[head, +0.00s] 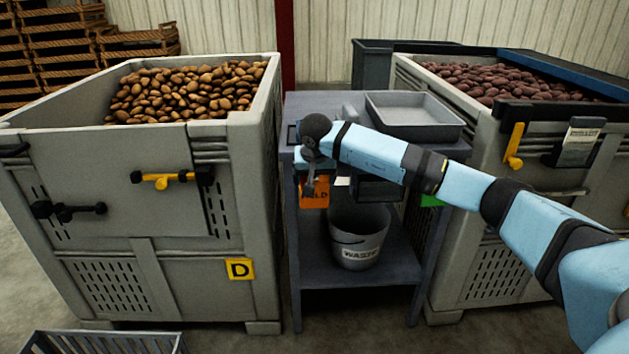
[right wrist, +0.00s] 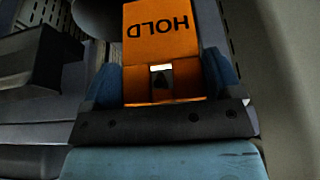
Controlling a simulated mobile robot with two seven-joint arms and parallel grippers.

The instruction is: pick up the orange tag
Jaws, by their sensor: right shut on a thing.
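The orange tag (head: 315,194) with dark HOLD lettering is at the front left of the grey stand, just below its top. My right gripper (head: 310,186) reaches down in front of it and hides part of it. In the right wrist view the orange tag (right wrist: 160,32) lies between the two blue fingers of my right gripper (right wrist: 162,85), which is shut on it; HOLD reads upside down. A slot with something dark in it shows in the tag near the palm. I cannot tell if the tag still touches the stand. My left gripper is not in view.
The grey stand (head: 291,165) carries a grey tray (head: 415,132) on top and a WASTE bucket (head: 345,250) on its lower shelf. A green tag (head: 431,201) is at its right. Potato crates (head: 110,185) (head: 470,190) flank it closely.

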